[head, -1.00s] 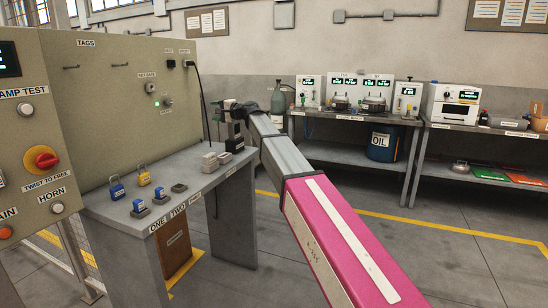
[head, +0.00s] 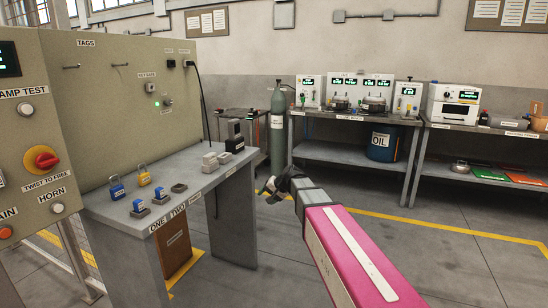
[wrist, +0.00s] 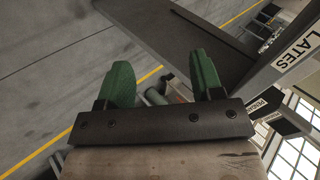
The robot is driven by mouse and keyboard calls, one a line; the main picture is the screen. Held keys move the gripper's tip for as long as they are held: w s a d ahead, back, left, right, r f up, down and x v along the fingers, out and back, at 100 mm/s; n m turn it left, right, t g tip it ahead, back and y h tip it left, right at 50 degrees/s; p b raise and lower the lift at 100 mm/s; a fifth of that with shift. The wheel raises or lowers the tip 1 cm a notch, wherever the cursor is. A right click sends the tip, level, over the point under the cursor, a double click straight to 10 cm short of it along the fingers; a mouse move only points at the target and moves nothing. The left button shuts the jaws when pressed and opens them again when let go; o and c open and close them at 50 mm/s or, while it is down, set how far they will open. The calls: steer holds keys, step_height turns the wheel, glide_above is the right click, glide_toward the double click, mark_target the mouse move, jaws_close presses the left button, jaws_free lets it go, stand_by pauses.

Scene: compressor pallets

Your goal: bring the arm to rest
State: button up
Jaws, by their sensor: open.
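My gripper (head: 268,190) is at the end of my pink and grey arm, to the right of the grey bench (head: 190,170) and apart from it, above the open floor. In the wrist view, the two green fingers of my gripper (wrist: 161,72) stand apart with nothing held between them. The bench carries blue padlocks (head: 117,188), a yellow padlock (head: 143,174), small grey blocks (head: 211,161) and a dark upright device (head: 235,137).
A green gas cylinder (head: 278,125) stands behind the gripper. Workbenches with instruments (head: 360,92) and a blue oil drum (head: 382,143) line the back wall. A control panel (head: 45,150) is at left. Floor (head: 440,260) is clear at right.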

steer(key=s+d+f+n+g+h, duration=0.1)
steer(key=s+d+f+g+h, duration=0.1)
steer(key=s+d+f, duration=0.6)
steer(key=s+d+f+n+g+h, duration=0.1)
steer(key=s+d+f+g+h, duration=0.1)
steer(key=s+d+f+h, duration=0.3)
steer(key=s+d+f, duration=0.4)
steer(key=s+d, duration=0.5)
steer(key=s, duration=0.2)
steer(key=shift+s+f+h, duration=0.3)
steer(key=shift+s, duration=0.05)
